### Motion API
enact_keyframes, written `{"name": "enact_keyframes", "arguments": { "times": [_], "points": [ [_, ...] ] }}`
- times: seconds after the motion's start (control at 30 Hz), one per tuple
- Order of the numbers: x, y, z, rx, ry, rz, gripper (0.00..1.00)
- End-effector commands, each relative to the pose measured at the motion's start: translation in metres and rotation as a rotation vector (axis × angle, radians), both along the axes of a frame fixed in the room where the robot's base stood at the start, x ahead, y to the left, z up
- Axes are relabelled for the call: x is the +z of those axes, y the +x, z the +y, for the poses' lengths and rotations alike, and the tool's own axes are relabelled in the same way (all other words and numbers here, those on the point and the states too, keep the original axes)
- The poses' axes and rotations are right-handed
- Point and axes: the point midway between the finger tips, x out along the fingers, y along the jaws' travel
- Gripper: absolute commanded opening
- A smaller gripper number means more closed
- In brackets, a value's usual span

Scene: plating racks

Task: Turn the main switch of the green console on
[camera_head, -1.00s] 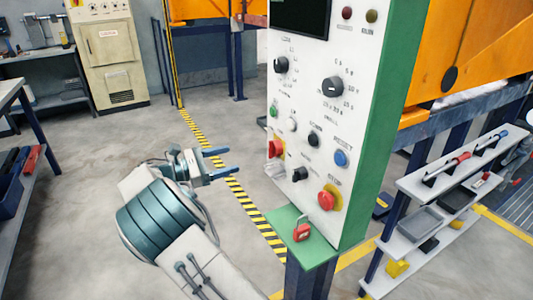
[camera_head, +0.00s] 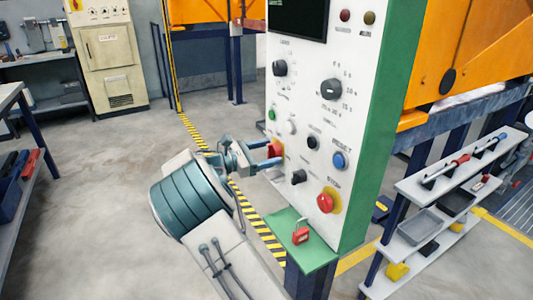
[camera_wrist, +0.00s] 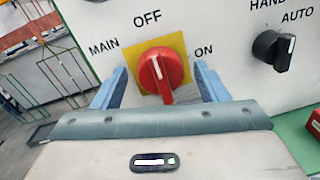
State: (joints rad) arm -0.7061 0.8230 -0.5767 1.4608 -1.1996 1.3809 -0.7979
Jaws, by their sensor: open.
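The green console (camera_head: 375,140) stands at the centre of the head view with a white front panel. Its main switch (camera_wrist: 161,75) is a red rotary knob on a yellow plate, marked MAIN, OFF and ON in the wrist view. The knob's white line slants down and slightly right, and OFF is printed above it. In the head view the switch (camera_head: 277,148) is partly hidden by my gripper (camera_head: 275,153). My gripper is open, with one blue finger on each side of the knob. I cannot tell whether the fingers touch it.
A black HAND/AUTO selector (camera_wrist: 274,49) sits right of the switch. A red stop button (camera_head: 325,203) is lower on the panel. A red padlock (camera_head: 300,235) is on the green ledge (camera_head: 318,252). A shelf rack (camera_head: 440,185) stands at the right.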

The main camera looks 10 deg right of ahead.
Motion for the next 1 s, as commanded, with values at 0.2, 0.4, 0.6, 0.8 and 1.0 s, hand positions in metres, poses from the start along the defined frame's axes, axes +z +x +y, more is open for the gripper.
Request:
{"name": "enact_keyframes", "arguments": {
  "times": [0.2, 0.4, 0.6, 0.8, 1.0],
  "points": [
    [0.0002, -0.0001, 0.0000, -0.001, 0.000, 0.000, 0.48],
    [0.0002, -0.0001, 0.0000, -0.001, 0.000, -0.001, 0.22],
    [0.0000, -0.0002, 0.0000, -0.002, 0.007, -0.022, 0.23],
    [-0.0003, -0.0004, -0.0002, -0.001, 0.033, -0.102, 0.23],
    [-0.0006, -0.0010, -0.0004, -0.003, 0.081, -0.251, 0.23]
  ]
}}
